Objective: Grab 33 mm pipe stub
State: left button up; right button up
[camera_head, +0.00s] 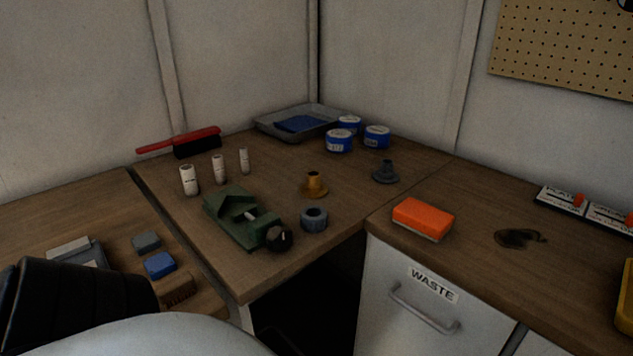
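Three white pipe stubs stand upright in a row on the corner worktop. The nearest, leftmost stub (189,182) looks the widest and tallest. The middle stub (218,170) is narrower, and the far right stub (244,160) is the narrowest. They carry small markings that I cannot read, so the pictures do not confirm which is 33 mm. All three stand apart from each other. Part of my arm fills the lower left corner, but neither gripper's fingers show in the view.
A green vise (232,216) stands just in front of the stubs. A red brush (196,146) lies behind them. A grey ring (314,219), brass flange (315,185), grey flange (386,172), blue tins (338,141) and grey tray (266,123) stand farther right. An orange sponge (423,217) lies on the right counter.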

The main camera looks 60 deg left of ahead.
aim_at(187, 172)
jog(key=z, duration=0.3)
jog(key=i, duration=0.45)
jog(key=u, duration=2.9)
jog(key=i, duration=0.1)
jog(key=u, duration=0.05)
